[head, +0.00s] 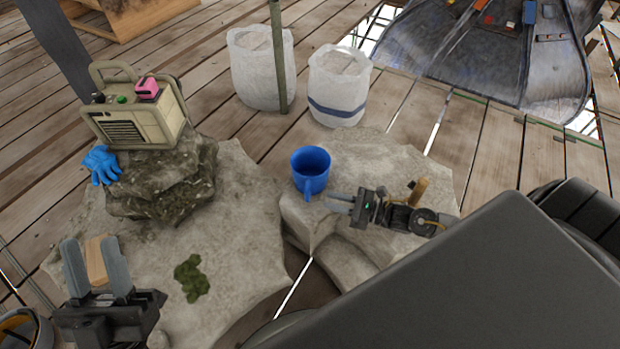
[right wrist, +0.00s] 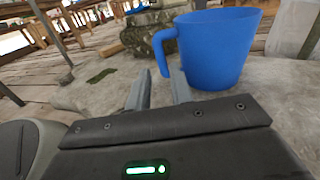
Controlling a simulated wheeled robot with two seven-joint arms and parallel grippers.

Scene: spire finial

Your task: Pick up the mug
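The blue mug (head: 311,170) stands upright on a pale stone block (head: 385,160) in the head view, its handle toward my right gripper. In the right wrist view the mug (right wrist: 218,50) is close ahead, with the handle just beyond the fingertips. My right gripper (head: 335,203) is open and empty beside the mug; its two fingers show apart in the right wrist view (right wrist: 163,78). The handle appears clear of the fingers. My left gripper (head: 90,243) is open at the lower left, with a tan wooden block (head: 97,262) visible between its fingers; I cannot tell whether they touch.
A mossy rock (head: 165,185) bears a beige radio-like box (head: 135,115) with a pink item on it. A blue glove (head: 101,165) lies beside it. Two white sacks (head: 262,70) (head: 338,85) and a thin post (head: 279,60) stand behind the mug. Gaps show between floorboards.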

